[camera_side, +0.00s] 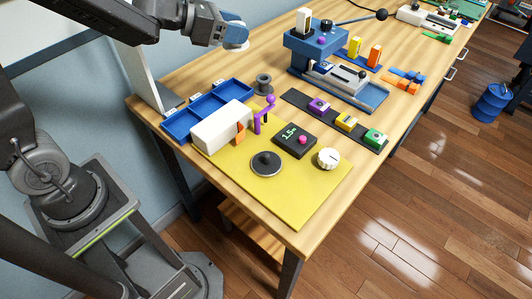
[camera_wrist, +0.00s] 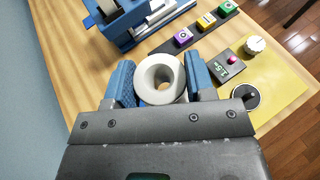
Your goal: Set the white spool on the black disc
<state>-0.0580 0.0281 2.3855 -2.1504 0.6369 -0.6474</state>
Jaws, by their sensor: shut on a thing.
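My gripper (camera_wrist: 158,84) is shut on the white spool (camera_wrist: 170,70), with a blue finger pad on each side of it. The spool's open bore shows towards the wrist camera. In the side view my gripper (camera_side: 231,30) is at the top, high above the table, and part of the pale spool (camera_side: 237,43) shows between the fingers. The black disc (camera_side: 276,169), with a small raised centre, lies on the yellow mat, well below and nearer the side camera. It also shows at the right of the wrist view (camera_wrist: 247,105), partly hidden by my gripper.
On the yellow mat (camera_side: 300,209) stand a white box (camera_side: 220,129), a purple piece (camera_side: 257,121), a black box with display (camera_side: 292,141) and a white dial (camera_side: 329,158). A grey spool (camera_side: 263,86), blue tray (camera_side: 181,123) and blue machine (camera_side: 309,47) stand behind. The mat's front is clear.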

